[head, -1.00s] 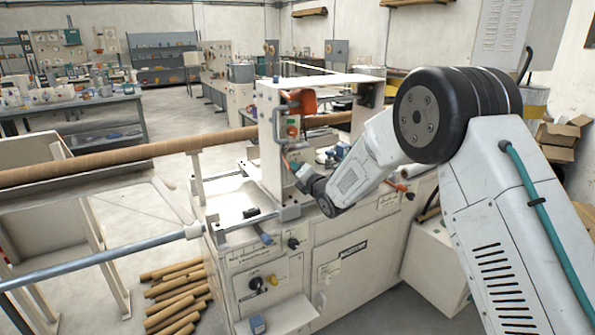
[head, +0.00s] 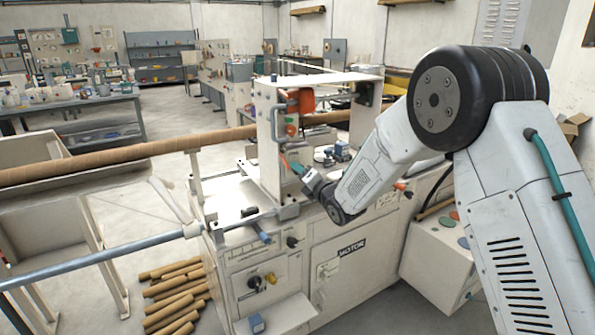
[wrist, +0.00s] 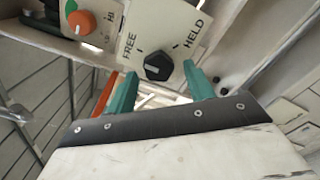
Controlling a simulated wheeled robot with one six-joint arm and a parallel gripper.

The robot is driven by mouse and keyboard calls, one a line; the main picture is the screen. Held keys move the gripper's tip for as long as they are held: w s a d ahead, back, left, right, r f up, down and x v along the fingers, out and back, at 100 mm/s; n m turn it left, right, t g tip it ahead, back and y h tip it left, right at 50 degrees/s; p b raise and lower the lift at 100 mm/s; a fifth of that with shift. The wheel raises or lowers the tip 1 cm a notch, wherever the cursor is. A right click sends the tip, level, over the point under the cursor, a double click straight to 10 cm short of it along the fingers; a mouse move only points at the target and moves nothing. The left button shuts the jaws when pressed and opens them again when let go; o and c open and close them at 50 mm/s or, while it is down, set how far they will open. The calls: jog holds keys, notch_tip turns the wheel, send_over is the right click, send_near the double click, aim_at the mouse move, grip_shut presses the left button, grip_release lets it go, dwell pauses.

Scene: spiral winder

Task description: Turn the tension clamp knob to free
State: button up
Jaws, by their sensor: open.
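The tension clamp knob (wrist: 157,66) is a black, many-sided knob on a pale plate in the wrist view. The plate is lettered FREE to the knob's left and HELD to its right. I cannot tell which way the knob points. My gripper (wrist: 159,72) is open, with one teal finger on each side of the knob in the picture. No contact with the knob is visible. In the head view my gripper (head: 294,168) is at the winder's upright frame (head: 265,150). I cannot make out the knob there.
An orange knob (wrist: 82,22) marked HI sits left of the black knob. A long brown tube (head: 110,155) and a steel bar (head: 95,260) extend left from the machine. The cabinet (head: 340,270) stands below my gripper. Brown tubes (head: 175,290) lie on the floor.

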jog(key=v, duration=0.3)
jog(key=shift+s+d, duration=0.1)
